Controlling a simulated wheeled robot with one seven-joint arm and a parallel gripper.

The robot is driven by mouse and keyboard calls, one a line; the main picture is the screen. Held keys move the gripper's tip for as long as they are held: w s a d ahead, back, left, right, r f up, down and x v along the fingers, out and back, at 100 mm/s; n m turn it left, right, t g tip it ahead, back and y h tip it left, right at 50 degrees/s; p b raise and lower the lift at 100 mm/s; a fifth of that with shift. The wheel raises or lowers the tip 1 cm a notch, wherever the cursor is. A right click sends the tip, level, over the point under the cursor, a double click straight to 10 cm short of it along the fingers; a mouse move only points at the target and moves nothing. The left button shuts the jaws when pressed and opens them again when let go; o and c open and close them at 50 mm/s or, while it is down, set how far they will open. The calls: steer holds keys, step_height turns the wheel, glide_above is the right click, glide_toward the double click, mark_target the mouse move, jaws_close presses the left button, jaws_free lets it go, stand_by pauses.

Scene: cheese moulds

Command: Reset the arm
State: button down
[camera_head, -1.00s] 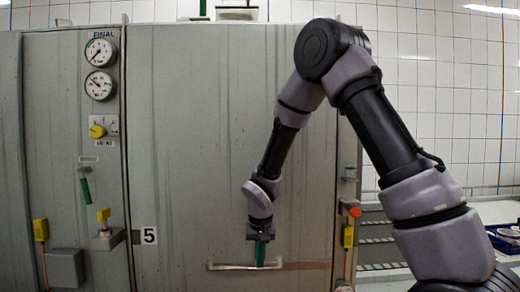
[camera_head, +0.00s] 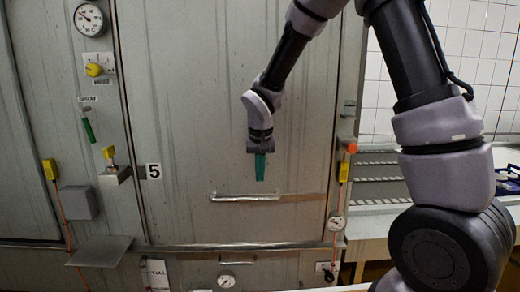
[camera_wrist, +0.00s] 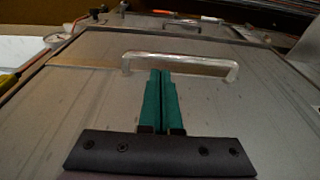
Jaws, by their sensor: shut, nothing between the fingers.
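My gripper (camera_head: 260,167) has green fingers pointing down in front of a large grey metal door (camera_head: 200,120) marked 5. The fingers are together with nothing between them. In the wrist view, my gripper (camera_wrist: 160,75) shows shut, its tips close to the pale horizontal handle (camera_wrist: 182,64) in the picture. In the head view the handle (camera_head: 245,198) lies below the fingertips, with a small gap between them. The door sits flat in its frame.
To the left are a gauge (camera_head: 89,19), a yellow knob (camera_head: 95,70), a green lever (camera_head: 88,128), a grey box (camera_head: 77,202) and a small shelf (camera_head: 100,251). An orange-topped yellow fitting (camera_head: 345,160) borders the door on the right. A counter (camera_head: 385,220) stands farther right.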

steer(key=s+d+r+m+t, duration=0.1)
steer(key=s+d+r, duration=0.25)
steer(key=r, duration=0.25)
steer(key=s+d+r+y, duration=0.1)
steer(key=s+d+r, duration=0.2)
steer(key=d+r, duration=0.25)
steer(key=s+d+r+m+t, duration=0.1)
steer(key=s+d+r, duration=0.25)
steer(key=r, duration=0.35)
steer(key=s+d+r+m+t+y, duration=0.1)
steer(key=s+d+r+t, duration=0.1)
steer(key=s+d, duration=0.4)
steer(key=s+r, duration=0.1)
steer(key=s, duration=0.3)
steer(key=shift+d+r+m+t, duration=0.2)
steer(key=shift+r+m+t, duration=0.15)
steer(key=shift+m+t, duration=0.05)
